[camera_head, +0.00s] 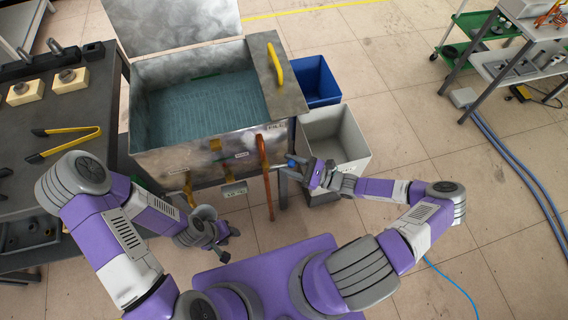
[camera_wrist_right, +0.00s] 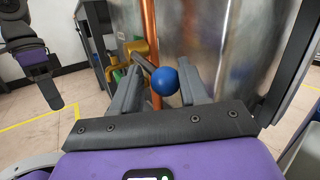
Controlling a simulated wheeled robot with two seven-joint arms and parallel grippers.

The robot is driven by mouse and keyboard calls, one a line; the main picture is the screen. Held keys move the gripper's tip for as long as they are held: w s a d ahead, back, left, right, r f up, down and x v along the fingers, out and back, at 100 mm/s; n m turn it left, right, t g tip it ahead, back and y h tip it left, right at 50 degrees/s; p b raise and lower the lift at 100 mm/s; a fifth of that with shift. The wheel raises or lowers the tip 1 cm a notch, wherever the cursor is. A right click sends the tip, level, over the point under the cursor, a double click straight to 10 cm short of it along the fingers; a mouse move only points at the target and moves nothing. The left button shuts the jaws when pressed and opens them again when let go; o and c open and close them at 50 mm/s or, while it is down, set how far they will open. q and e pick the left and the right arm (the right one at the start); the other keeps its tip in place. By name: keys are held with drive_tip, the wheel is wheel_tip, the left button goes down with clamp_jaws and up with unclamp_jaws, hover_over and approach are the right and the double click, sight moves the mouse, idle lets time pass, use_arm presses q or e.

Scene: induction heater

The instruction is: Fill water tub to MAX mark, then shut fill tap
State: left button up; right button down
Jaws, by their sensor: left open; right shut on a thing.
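The metal water tub (camera_head: 160,160) stands open ahead of me in the head view. Bluish water (camera_head: 205,108) shows inside, below the rim; I cannot make out a MAX mark. A copper pipe (camera_head: 265,180) runs down its front near the right corner, and it also shows in the right wrist view (camera_wrist_right: 149,30). The fill tap's blue ball knob (camera_head: 291,163) is beside the pipe. My right gripper (camera_head: 293,168) is shut on this blue knob (camera_wrist_right: 164,82), which sits between its fingers. My left gripper (camera_head: 222,242) is open and empty, low in front of the tub.
A metal cover with a yellow handle (camera_head: 275,63) lies over the tub's right end. A blue bin (camera_head: 318,82) and a grey bin (camera_head: 335,140) stand right of it. A dark bench (camera_head: 95,130) with yellow-handled tongs (camera_head: 68,142) is at left.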

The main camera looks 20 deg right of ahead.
drive_tip(key=shift+w+d+f+m+t+b, duration=0.15)
drive_tip(key=shift+w+f+m+t+b, duration=0.15)
drive_tip(key=shift+f+m, duration=0.1)
drive_tip(key=shift+f+m+t+y+b, duration=0.4)
drive_tip(key=shift+f+t+y+b, duration=0.1)
drive_tip(key=shift+b, duration=0.15)
drive_tip(key=shift+a+f+m+t+y+b, duration=0.3)
drive_tip(key=shift+a+f+m+t+b, duration=0.1)
drive_tip(key=shift+m+t+b, duration=0.35)
drive_tip(key=c, duration=0.8)
unclamp_jaws()
drive_tip(key=shift+o, duration=0.2)
drive_tip(key=shift+a, duration=0.1)
drive_tip(key=shift+s+f, duration=0.1)
